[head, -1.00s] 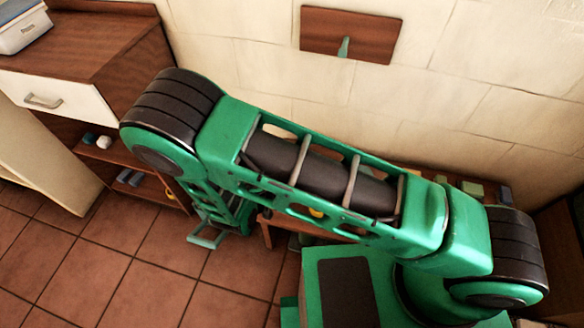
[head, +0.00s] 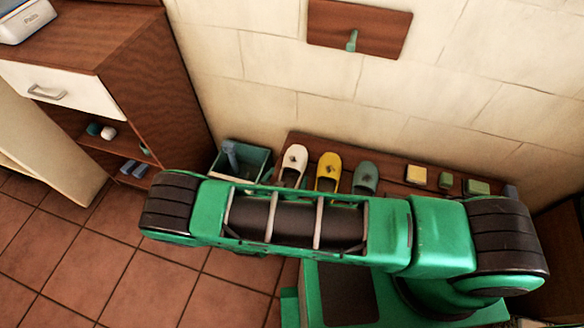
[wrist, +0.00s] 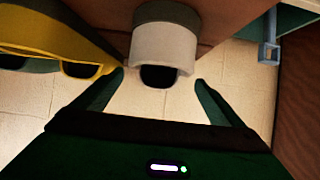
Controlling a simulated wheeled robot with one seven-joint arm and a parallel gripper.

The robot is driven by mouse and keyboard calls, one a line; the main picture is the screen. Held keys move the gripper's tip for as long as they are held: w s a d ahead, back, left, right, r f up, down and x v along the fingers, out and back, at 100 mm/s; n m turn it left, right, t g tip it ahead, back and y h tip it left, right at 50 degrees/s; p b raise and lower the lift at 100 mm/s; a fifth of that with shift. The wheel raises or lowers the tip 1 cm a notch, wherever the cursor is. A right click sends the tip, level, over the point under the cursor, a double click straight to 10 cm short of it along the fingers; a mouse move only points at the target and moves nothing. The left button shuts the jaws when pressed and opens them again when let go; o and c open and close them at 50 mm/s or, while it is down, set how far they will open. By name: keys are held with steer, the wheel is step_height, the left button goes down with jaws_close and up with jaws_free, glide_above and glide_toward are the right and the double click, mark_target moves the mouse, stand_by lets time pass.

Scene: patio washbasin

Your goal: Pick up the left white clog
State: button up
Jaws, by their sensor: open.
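One white clog (head: 293,160) shows in the head view at the left end of a row on the wooden bench, its heel part hidden by my arm. In the wrist view the white clog (wrist: 164,45) is at top centre, its dark opening facing my gripper. My gripper (wrist: 159,80) is open, with one green finger on each side of the clog's near end. Whether a finger touches it I cannot tell. My gripper is hidden behind my arm in the head view.
A yellow clog (head: 328,170) and a grey-green clog (head: 365,177) stand right of the white one. Small blocks (head: 419,174) lie further right on the bench (head: 392,186). A green bin (head: 247,158) stands to the left, beside a brown cabinet (head: 150,85). The wall is close behind.

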mark_target(291, 173)
steer(key=x, duration=0.5)
steer(key=shift+s+f, duration=0.1)
steer(key=shift+f, duration=0.25)
steer(key=c, duration=1.3)
